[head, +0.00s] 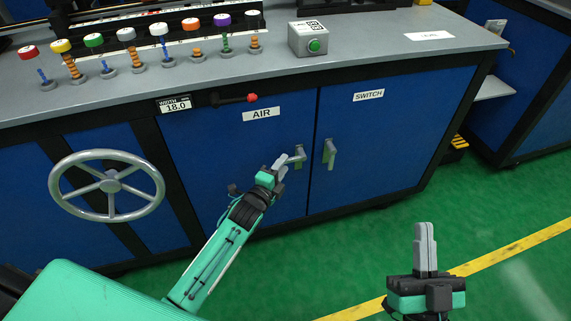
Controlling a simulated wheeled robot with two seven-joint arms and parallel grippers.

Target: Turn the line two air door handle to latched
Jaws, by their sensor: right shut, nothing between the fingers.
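The blue door labelled AIR (235,150) is on the front of the cabinet below the bench. Its grey handle (297,157) sits near the door's right edge, with its lever slanting down to the left, away from upright. My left gripper (280,168) is at the lever's free end, touching or very close to it. The fingers and lever overlap, so I cannot tell whether they are closed on it. My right gripper (425,240) is shut and empty, pointing up over the green floor, well away from the handle.
The SWITCH door (385,130) to the right has its own handle (330,153), hanging down. A handwheel (106,185) is at the left. A red-tipped lever (235,98) projects above the AIR label (261,114). Several coloured knobs and a green-button box (310,40) are on the bench.

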